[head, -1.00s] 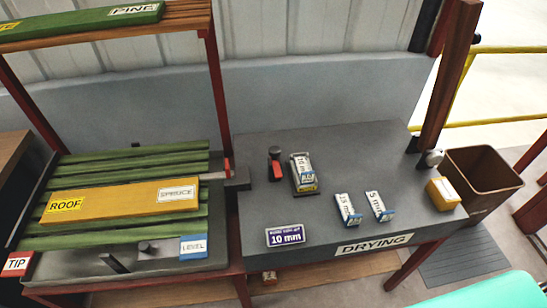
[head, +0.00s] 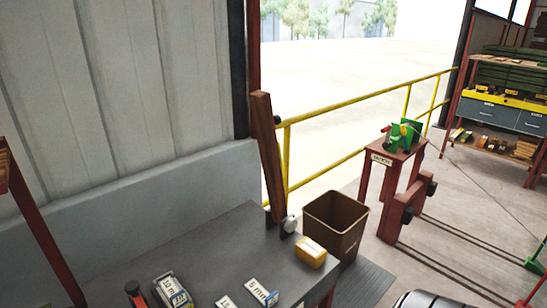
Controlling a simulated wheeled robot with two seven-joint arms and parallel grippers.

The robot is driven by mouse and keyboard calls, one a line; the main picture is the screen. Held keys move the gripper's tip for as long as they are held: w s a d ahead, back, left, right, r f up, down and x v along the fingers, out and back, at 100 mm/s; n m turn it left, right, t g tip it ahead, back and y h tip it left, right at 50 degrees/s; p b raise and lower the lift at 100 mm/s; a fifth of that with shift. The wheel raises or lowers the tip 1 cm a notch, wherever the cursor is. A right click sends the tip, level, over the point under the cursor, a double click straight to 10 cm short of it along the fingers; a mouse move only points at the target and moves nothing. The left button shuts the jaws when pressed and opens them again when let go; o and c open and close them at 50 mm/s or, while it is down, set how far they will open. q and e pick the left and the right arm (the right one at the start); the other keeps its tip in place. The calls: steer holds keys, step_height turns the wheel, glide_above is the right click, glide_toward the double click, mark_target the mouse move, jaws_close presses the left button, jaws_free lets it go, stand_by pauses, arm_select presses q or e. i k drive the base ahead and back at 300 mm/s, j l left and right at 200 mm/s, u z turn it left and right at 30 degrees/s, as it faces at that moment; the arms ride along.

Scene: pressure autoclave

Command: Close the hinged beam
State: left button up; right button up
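The brown wooden beam (head: 267,150) stands raised at the right end of the grey table (head: 222,245) in the head view. It leans slightly, with its top to the left. Its foot meets a dark bracket with a round pale knob (head: 290,224) at the table's back right corner. Neither of my grippers is in view, and nothing is seen touching the beam.
A yellow box (head: 311,252) sits near the beam's foot. A brown bin (head: 335,224) stands right of the table. Yellow railing (head: 375,98) runs behind. A red stand (head: 408,207) is by floor rails. Labelled blocks (head: 262,292) lie at the table's front.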

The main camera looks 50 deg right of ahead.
mark_target(265, 121)
steer(key=l, duration=0.8)
steer(key=i+l, duration=0.1)
steer(key=l, duration=0.65)
steer(key=l+z, duration=0.1)
steer(key=l, duration=0.7)
steer(key=i+l, duration=0.15)
steer(key=l, duration=0.65)
